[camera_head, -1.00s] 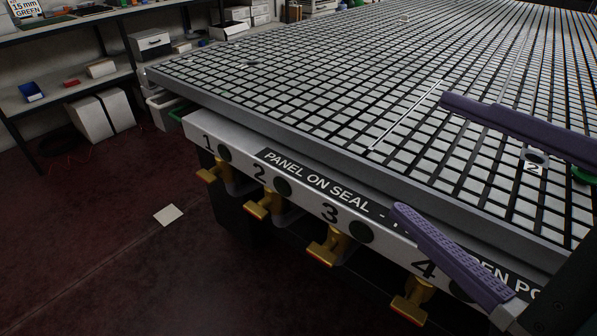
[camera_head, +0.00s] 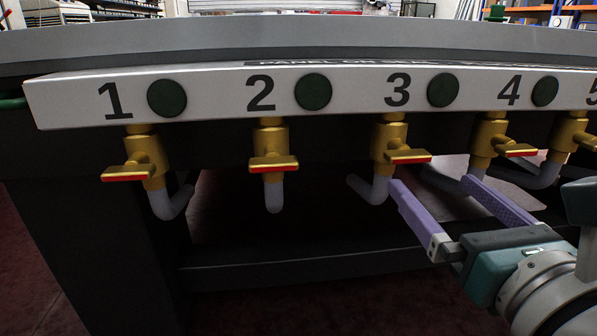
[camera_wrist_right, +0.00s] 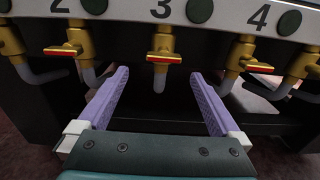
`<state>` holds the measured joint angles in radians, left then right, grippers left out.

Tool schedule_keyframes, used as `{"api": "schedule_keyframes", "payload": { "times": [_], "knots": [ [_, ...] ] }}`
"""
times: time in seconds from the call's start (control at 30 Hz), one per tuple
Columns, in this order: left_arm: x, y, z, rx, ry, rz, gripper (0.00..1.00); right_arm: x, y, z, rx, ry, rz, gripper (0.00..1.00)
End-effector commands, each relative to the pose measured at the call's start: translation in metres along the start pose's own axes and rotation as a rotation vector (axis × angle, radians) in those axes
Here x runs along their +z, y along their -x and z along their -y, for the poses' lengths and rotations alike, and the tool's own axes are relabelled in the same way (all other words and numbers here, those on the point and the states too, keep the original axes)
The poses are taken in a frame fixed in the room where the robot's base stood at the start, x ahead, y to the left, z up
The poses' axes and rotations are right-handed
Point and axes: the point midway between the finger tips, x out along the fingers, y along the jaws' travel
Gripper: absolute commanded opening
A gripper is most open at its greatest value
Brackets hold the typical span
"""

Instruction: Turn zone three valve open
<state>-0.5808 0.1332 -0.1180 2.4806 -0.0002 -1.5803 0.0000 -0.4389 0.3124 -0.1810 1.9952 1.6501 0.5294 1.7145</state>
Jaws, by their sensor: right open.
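The zone three valve (camera_head: 388,138) is a brass valve under the black number 3 on the white panel (camera_head: 210,87). Its handle (camera_head: 408,157) has a red edge and lies level, crosswise. A grey pipe bends below it. My right gripper (camera_head: 432,184) has purple fingers and is open and empty, a little below and in front of this valve. In the right wrist view the valve (camera_wrist_right: 163,46) stands centred ahead, beyond the gap between the open fingertips (camera_wrist_right: 160,75), apart from them. My left gripper is not in view.
Similar brass valves stand on both sides: zone two (camera_head: 270,140) to the left and zone four (camera_head: 490,140) to the right, close to my right gripper. A dark frame beam (camera_head: 290,274) runs below. The table edge (camera_head: 200,40) overhangs above the panel.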

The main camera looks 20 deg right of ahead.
Motion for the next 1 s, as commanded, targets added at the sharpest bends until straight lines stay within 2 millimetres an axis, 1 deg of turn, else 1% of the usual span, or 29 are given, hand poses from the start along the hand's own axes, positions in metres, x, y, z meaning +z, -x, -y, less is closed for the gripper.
{"api": "schedule_keyframes", "payload": {
  "times": [0.13, 0.3, 0.4, 0.5, 0.7, 0.93, 1.0],
  "knots": [
    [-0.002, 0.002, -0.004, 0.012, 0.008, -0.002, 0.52, 0.004, -0.022, 0.000, -0.001, 0.002, 0.006, 1.00],
    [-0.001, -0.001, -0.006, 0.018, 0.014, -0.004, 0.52, 0.003, -0.055, 0.000, 0.001, 0.004, 0.006, 1.00],
    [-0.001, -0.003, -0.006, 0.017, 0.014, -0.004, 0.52, 0.003, -0.071, -0.001, 0.001, 0.004, 0.004, 1.00],
    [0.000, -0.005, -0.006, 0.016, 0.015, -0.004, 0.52, 0.002, -0.084, -0.001, 0.002, 0.005, 0.004, 1.00],
    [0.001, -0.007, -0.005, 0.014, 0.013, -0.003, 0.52, 0.003, -0.094, -0.001, 0.002, 0.004, 0.003, 1.00],
    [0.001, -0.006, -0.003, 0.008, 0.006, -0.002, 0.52, 0.003, -0.094, -0.001, 0.002, 0.004, 0.002, 1.00],
    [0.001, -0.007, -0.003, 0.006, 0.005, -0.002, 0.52, 0.003, -0.094, -0.001, 0.002, 0.004, 0.002, 0.92]
  ]
}}
